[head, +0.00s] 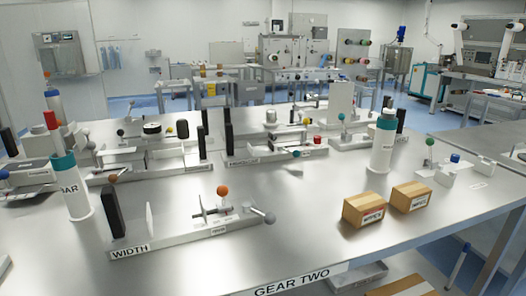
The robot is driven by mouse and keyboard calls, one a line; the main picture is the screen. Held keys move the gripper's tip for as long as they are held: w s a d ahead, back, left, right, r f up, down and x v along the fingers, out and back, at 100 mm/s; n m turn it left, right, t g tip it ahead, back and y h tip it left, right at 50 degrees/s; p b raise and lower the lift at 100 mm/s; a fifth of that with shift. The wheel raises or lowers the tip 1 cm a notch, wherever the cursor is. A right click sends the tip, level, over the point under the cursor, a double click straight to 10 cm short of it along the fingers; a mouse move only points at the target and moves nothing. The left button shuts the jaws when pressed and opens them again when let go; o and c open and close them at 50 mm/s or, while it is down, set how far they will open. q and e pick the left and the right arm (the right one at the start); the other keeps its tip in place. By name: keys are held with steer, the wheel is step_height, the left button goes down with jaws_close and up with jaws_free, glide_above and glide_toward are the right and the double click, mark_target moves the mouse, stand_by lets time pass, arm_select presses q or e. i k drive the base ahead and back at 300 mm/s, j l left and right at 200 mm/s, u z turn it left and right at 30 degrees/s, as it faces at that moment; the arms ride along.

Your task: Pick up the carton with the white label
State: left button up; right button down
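Two small brown cartons sit side by side on the steel table (310,225), right of its middle. The right carton (408,191) has a label on its front that looks plain white with dark print. The left carton (362,204) stands a little nearer; its label looks white with a reddish part, but it is too small to read. The two are close together with a narrow gap. Neither gripper shows in the head view.
A white bottle with a teal collar (382,145) stands behind the cartons. A fixture labelled WIDTH (180,238) stands left of them. A white fixture with a green knob (450,172) is to the right. Bare tabletop lies in front of the cartons.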

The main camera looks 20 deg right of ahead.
mark_target(411, 196)
steer(key=z, duration=1.55)
steer(key=l+u, duration=0.15)
steer(key=u, duration=0.3)
steer(key=i+l+u, duration=0.1)
steer(key=u, duration=0.35)
steer(key=l+u, duration=0.2)
steer(key=u, duration=0.3)
steer(key=k+l+u, duration=0.1)
steer(key=l+u, duration=0.4)
steer(key=l, duration=0.8)
steer(key=k+l, duration=0.15)
steer(key=l, duration=0.25)
steer(key=l+u, duration=0.1)
steer(key=l, duration=0.3)
steer(key=i, duration=0.2)
